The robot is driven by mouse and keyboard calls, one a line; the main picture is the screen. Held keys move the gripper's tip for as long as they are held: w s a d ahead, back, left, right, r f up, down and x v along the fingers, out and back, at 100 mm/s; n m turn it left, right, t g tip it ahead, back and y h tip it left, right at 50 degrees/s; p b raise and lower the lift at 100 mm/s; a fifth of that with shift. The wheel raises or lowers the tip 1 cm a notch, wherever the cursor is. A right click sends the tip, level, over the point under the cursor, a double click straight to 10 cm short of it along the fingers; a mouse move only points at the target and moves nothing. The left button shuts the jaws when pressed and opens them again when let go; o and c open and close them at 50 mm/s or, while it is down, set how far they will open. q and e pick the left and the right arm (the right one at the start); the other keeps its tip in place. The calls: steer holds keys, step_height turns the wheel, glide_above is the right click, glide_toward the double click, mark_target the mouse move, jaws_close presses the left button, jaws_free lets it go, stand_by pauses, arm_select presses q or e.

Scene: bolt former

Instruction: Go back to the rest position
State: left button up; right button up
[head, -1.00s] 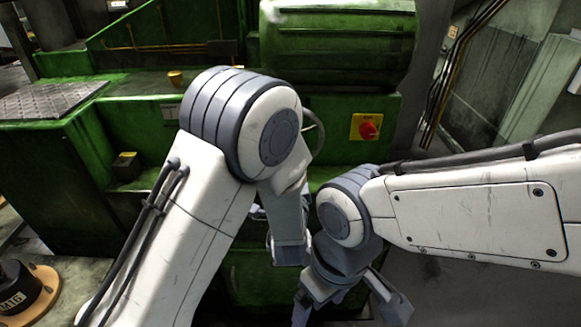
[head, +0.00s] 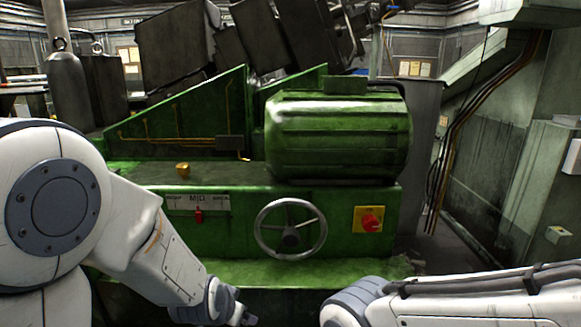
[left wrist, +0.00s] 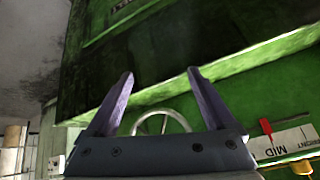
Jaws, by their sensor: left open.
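My left gripper (left wrist: 160,88) is open in the left wrist view, with two fingers spread apart and nothing between them. In the head view my left arm comes in from the left and its gripper (head: 240,316) is low, in front of the machine's base, partly cut by the bottom edge. My right arm crosses the bottom right corner of the head view; its gripper is below the frame and hidden. The green machine (head: 230,265) stands ahead with a handwheel (head: 291,230), which also shows beyond the fingers in the left wrist view (left wrist: 163,116).
The machine's front carries a red lever (head: 198,215) on a label plate reading MID and a red knob (head: 371,223) on a yellow plate. A brass cup (head: 183,169) sits on its ledge. Cables (head: 458,130) run down the right wall. Floor shows right of the machine.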

arm_select(q)
steer(key=s+a+n+g+y, duration=0.1)
steer(key=s+a+n+g, duration=0.5)
steer(key=s, duration=0.5)
steer(key=s+d+r+m+p, duration=0.2)
steer(key=s+d+r+m, duration=0.2)
steer(key=s+d, duration=0.2)
steer(key=s+d+r+m+g+h+p, duration=0.1)
steer(key=s+d+r+m, duration=0.3)
steer(key=s+d, duration=0.3)
steer(key=shift+s+r+m+p, duration=0.25)
steer(key=shift+r+m+p, duration=0.15)
steer(key=shift+r, duration=0.3)
